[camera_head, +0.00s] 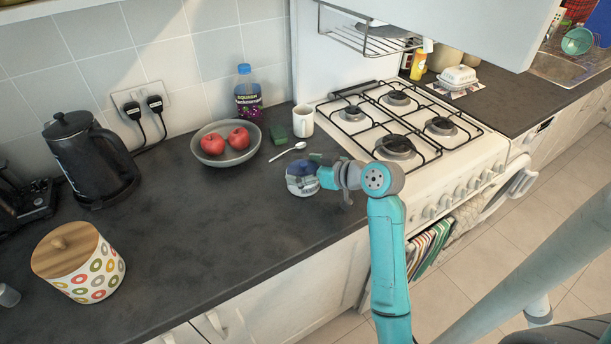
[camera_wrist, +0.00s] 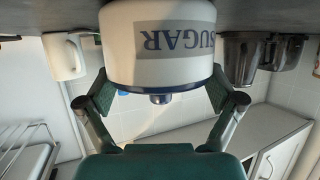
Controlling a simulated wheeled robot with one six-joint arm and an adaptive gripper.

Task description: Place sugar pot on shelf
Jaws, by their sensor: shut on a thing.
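The sugar pot (camera_head: 301,181) is white with a blue band and lid, at the counter's front right, left of the stove. In the wrist view the picture is upside down, and the pot (camera_wrist: 160,45) shows its SUGAR label and lid knob. My gripper (camera_head: 318,172) reaches it from the right. Its two fingers (camera_wrist: 160,88) are shut on the pot, one on each side. I cannot tell whether the pot's base touches the counter. A metal wire shelf (camera_head: 368,40) hangs on the wall above the back of the stove.
A kettle (camera_head: 90,158) and a patterned canister (camera_head: 80,262) stand left. The front middle counter is clear.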

